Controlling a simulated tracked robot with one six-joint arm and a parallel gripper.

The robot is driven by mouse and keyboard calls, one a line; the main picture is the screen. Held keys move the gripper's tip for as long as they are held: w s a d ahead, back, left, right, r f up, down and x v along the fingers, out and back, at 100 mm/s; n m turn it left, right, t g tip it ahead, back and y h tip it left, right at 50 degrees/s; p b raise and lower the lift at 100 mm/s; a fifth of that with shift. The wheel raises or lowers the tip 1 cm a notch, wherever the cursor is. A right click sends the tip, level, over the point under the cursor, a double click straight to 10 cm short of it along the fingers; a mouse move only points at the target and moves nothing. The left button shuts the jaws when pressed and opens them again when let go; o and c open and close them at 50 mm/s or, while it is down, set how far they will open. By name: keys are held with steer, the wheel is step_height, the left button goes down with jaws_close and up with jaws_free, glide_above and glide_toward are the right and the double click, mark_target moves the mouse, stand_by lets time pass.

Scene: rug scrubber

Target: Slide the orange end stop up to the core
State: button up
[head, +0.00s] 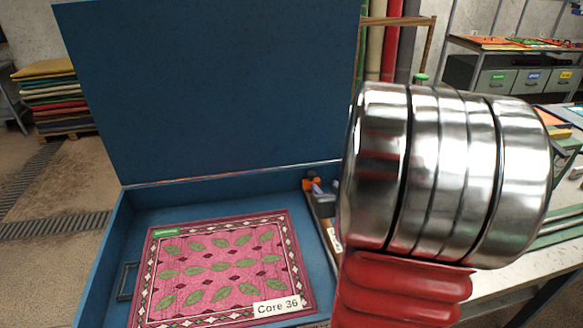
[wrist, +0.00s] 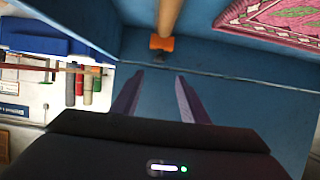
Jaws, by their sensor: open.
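In the wrist view the orange end stop (wrist: 162,43) is a small block at the end of a tan round core (wrist: 170,14). I cannot tell whether they touch or a small gap lies between them. My gripper (wrist: 158,76) is open and empty, its two fingers pointing toward the end stop but short of it. In the head view a small orange piece (head: 312,184), which looks like the same stop, shows near the right side of the blue case, partly hidden. My metal and red arm covers much of the right there; the core cannot be made out.
The blue case (head: 105,270) stands with its lid (head: 210,90) raised. A pink patterned rug (head: 225,262) labelled "Core 36" (head: 277,307) lies in it. A light bench (head: 500,285) is at the right, and folded rugs (head: 50,98) are stacked at the back left.

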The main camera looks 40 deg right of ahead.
mark_target(313, 175)
steer(key=shift+d, duration=0.1)
stand_by(0.3)
steer(key=shift+x, duration=6.9)
steer(key=shift+c, duration=0.5)
jaws_close()
steer(key=shift+s, duration=0.1)
